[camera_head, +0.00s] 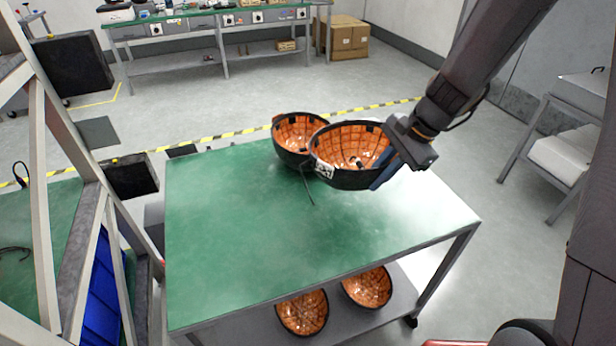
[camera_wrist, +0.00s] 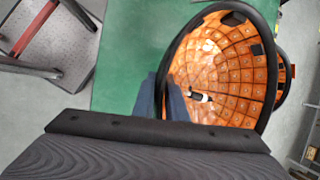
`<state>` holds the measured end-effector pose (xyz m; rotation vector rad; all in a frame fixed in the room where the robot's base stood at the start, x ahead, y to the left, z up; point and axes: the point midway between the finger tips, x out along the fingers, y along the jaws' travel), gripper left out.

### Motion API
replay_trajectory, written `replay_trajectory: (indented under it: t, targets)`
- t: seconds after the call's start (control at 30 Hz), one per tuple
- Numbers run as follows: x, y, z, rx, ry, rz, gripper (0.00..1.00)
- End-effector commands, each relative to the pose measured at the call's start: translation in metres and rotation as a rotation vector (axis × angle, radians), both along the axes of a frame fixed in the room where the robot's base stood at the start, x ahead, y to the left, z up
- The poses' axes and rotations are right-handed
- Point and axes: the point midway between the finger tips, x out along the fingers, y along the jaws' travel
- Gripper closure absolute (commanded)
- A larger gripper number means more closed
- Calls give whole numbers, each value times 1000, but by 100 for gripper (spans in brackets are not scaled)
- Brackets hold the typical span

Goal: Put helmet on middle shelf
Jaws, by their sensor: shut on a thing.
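A helmet (camera_head: 342,160), a black shell with an orange tiled inside and a white marker on its side, is held open side up above the green table. My gripper (camera_head: 385,172) is shut on its right rim. In the wrist view the helmet (camera_wrist: 215,70) fills the upper right, and the blue fingers of my gripper (camera_wrist: 162,98) pinch its rim. A second helmet (camera_head: 298,135) is just behind and left of it, at the table's far side; its lower right is partly hidden. Two more helmets (camera_head: 303,312) (camera_head: 367,287) lie on the shelf under the table.
The green table (camera_head: 240,240) has a clear top at its left and front. A metal-framed rack (camera_head: 95,185) with a blue bin (camera_head: 103,285) stands at the left. A stand with shelves (camera_head: 570,125) is at the right. A workbench (camera_head: 200,30) and cardboard boxes (camera_head: 345,38) are at the back.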

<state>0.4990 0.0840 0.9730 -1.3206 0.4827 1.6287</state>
Motion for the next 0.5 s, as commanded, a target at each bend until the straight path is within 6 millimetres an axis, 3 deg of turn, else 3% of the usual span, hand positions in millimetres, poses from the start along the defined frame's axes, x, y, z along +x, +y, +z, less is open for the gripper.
replay_trajectory:
  t: [0.2, 0.5]
  targets:
    - [-1, 1, -1, 1, 1, -25, 100]
    - [-2, 1, -44, 0, 2, -24, 100]
